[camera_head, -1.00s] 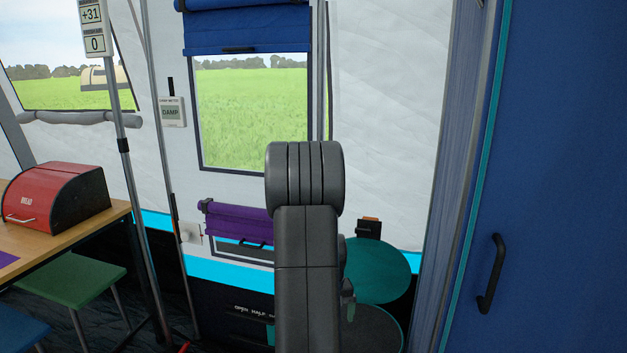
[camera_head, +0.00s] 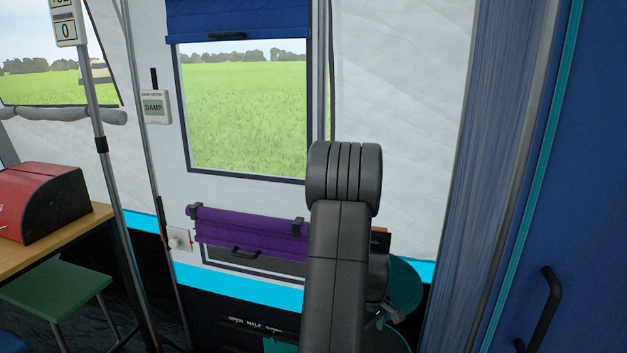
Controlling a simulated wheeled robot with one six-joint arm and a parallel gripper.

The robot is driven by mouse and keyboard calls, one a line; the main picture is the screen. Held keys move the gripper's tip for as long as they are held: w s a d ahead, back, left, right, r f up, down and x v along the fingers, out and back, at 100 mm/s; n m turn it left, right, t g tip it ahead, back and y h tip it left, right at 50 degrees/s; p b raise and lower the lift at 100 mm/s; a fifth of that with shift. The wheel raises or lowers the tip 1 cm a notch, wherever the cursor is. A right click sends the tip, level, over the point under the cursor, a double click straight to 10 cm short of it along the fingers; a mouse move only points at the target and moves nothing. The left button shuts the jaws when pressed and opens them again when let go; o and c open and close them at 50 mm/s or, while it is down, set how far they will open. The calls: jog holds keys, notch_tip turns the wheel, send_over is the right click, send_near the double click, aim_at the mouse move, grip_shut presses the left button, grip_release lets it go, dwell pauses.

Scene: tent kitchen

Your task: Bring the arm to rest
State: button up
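My arm (camera_head: 338,265) rises from the bottom edge, right of the middle, as a dark grey upright link with a ribbed rounded joint on top. Behind its right side, lower down, part of the wrist shows, with what looks like my gripper (camera_head: 390,316) at its end. It is small, dark and partly hidden by the arm link. I cannot see whether its fingers are open or shut, or whether it holds anything. It shows in front of a teal round surface (camera_head: 408,287).
A purple roll-up blind (camera_head: 250,233) hangs on the tent wall behind the arm. A blue door with a black handle (camera_head: 540,310) stands at the right. A pole (camera_head: 103,170), a table with a red bread box (camera_head: 50,205) and a green stool (camera_head: 55,290) are at the left.

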jog(key=shift+s+f+b, duration=0.15)
jog(key=shift+f+b, duration=0.95)
jog(key=shift+f, duration=0.85)
jog(key=shift+a+r, duration=0.1)
jog(key=shift+r, duration=0.05)
